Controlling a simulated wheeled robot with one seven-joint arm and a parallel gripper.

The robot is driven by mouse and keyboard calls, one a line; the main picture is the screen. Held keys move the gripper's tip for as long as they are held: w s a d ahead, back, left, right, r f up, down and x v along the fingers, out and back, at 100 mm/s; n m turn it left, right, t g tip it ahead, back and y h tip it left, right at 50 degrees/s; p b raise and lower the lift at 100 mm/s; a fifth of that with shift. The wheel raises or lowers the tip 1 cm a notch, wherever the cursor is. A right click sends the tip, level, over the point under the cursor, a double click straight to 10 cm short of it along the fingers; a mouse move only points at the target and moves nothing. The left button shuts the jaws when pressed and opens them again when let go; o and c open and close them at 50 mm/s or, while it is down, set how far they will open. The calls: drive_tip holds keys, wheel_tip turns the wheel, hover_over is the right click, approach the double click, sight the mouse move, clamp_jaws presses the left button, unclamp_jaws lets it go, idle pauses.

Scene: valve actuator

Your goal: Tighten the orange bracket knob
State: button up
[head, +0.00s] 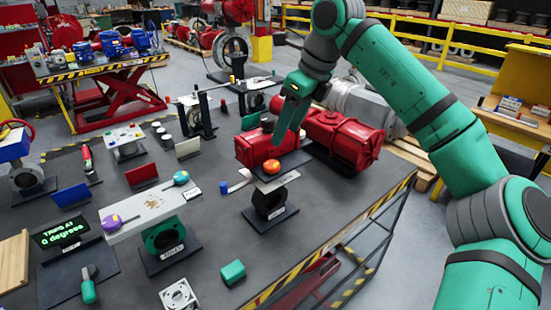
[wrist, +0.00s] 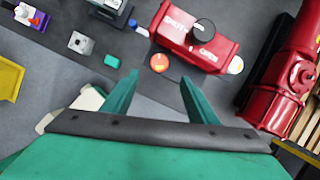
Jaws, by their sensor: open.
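The orange knob (head: 271,166) is round and sits on top of a grey bracket plate (head: 285,180) above a black valve body on a dark base in the head view. In the wrist view the orange knob (wrist: 159,62) lies just beyond the fingertips, near the middle of the gap between them. My gripper (head: 281,138) is green and points down above the knob, apart from it. In the wrist view my gripper (wrist: 160,78) is open with nothing between its fingers.
A red actuator (head: 340,138) stands close behind and right of the knob. A long white bracket (head: 140,218) with purple and teal knobs is to the left. A green block (head: 233,271) lies near the front edge. The table's striped edge (head: 345,240) is at the right.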

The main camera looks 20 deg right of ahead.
sight(273, 164)
drive_tip(key=w+f, duration=0.1)
drive_tip(key=f, duration=0.2)
drive_tip(key=w+a+f+n, duration=0.1)
drive_tip(key=f, duration=0.3)
drive_tip(key=a+f+n+y, duration=0.1)
drive_tip(key=f, duration=0.2)
drive_tip(key=shift+w+f, duration=0.25)
drive_tip(key=shift+w, duration=0.15)
drive_tip(key=c, duration=1.1)
drive_tip(key=shift+o, duration=0.2)
